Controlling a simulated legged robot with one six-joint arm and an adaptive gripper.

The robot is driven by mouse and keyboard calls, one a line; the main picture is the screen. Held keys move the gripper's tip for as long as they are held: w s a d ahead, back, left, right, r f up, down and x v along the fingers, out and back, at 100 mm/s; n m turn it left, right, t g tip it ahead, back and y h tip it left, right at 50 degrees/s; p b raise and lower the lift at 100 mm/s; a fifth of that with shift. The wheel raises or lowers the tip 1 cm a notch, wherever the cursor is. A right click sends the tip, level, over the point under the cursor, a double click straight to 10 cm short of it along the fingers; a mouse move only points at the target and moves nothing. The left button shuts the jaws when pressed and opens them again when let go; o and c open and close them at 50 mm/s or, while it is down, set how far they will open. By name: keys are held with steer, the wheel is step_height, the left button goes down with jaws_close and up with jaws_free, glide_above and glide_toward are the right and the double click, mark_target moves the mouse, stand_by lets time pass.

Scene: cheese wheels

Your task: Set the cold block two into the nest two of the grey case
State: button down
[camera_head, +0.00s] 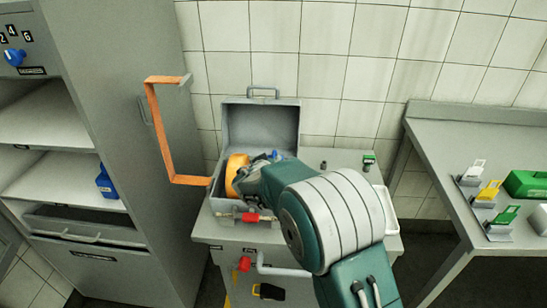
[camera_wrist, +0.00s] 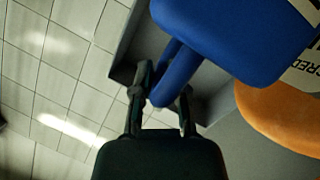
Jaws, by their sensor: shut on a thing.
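My gripper (camera_wrist: 163,90) is shut on the handle of a blue block (camera_wrist: 235,38), which fills the upper part of the wrist view. In the head view my gripper (camera_head: 247,178) is at the open grey case (camera_head: 222,206), and a little of the blue block (camera_head: 276,155) shows behind my wrist. The case lid (camera_head: 260,128) stands raised at the back. An orange wheel (camera_head: 236,170) is at the left inside the case; it also shows in the wrist view (camera_wrist: 288,118). My arm hides most of the case's inside and its nests, so I cannot tell whether the block touches the bottom.
An orange bracket (camera_head: 163,130) rises at the case's left. Another blue block (camera_head: 105,183) sits on the shelf of the grey cabinet (camera_head: 130,120). A side table (camera_head: 460,130) at right holds tags and a green box (camera_head: 525,184). A tiled wall stands behind.

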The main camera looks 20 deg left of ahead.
steer(key=shift+f, duration=1.35)
steer(key=c, duration=0.6)
jaws_free()
steer(key=shift+f, duration=0.2)
